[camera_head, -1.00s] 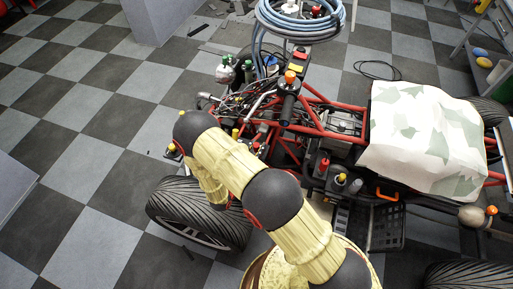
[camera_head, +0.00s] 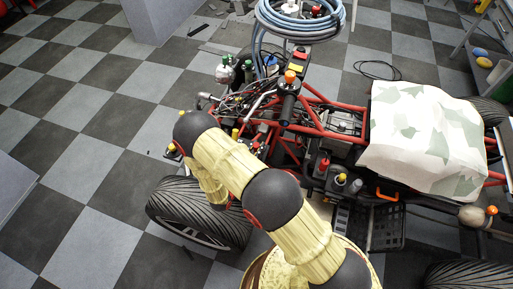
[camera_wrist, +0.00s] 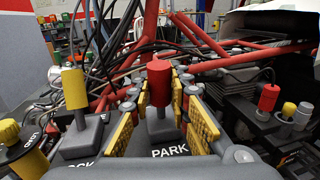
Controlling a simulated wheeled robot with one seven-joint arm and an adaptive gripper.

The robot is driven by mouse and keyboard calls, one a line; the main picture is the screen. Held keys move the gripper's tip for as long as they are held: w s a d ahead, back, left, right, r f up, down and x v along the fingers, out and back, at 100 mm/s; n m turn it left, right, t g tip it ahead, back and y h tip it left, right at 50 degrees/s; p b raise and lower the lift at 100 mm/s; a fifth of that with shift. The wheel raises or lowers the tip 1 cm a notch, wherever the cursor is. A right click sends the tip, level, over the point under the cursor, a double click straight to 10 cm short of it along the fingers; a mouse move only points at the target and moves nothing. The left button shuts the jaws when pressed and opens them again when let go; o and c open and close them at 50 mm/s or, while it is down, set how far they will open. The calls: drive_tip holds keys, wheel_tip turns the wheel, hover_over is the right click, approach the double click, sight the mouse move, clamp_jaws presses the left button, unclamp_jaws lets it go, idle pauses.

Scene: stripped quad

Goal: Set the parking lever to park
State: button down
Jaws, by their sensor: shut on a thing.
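The parking lever is a red cylindrical knob (camera_wrist: 158,78) on a grey stem in the middle of the wrist view. It stands about upright, and a "PARK" label (camera_wrist: 170,151) is on the grey housing in front of it. My gripper (camera_wrist: 160,97) has its yellow-padded fingers on both sides of the lever and is shut on it. The lever's full travel and end positions cannot be made out. In the head view my own arm covers the gripper, and I cannot clearly pick out the lever there.
A yellow-knobbed lever (camera_wrist: 75,90) stands close left of my gripper, its label partly hidden. A yellow knob (camera_wrist: 9,132) is at far left. Red (camera_wrist: 269,97) and yellow (camera_wrist: 289,110) knobs stand right. Red frame tubes (camera_head: 318,128) and a front tyre (camera_head: 200,215) surround the arm.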

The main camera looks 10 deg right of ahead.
drive_tip(key=b, duration=0.1)
drive_tip(key=f+t+h+b, duration=0.1)
drive_tip(key=b, duration=0.1)
drive_tip(key=shift+s+a+h, duration=0.3)
drive_tip(key=shift+s, duration=0.1)
drive_tip(key=shift+s+a+r+m+t+h+b, duration=0.2)
drive_tip(key=shift+s+m+t+h+b, duration=0.15)
drive_tip(key=shift+t+h+b, duration=0.35)
drive_tip(key=c, duration=1.7)
unclamp_jaws()
drive_tip(key=shift+o, duration=0.3)
drive_tip(key=v, duration=1.2)
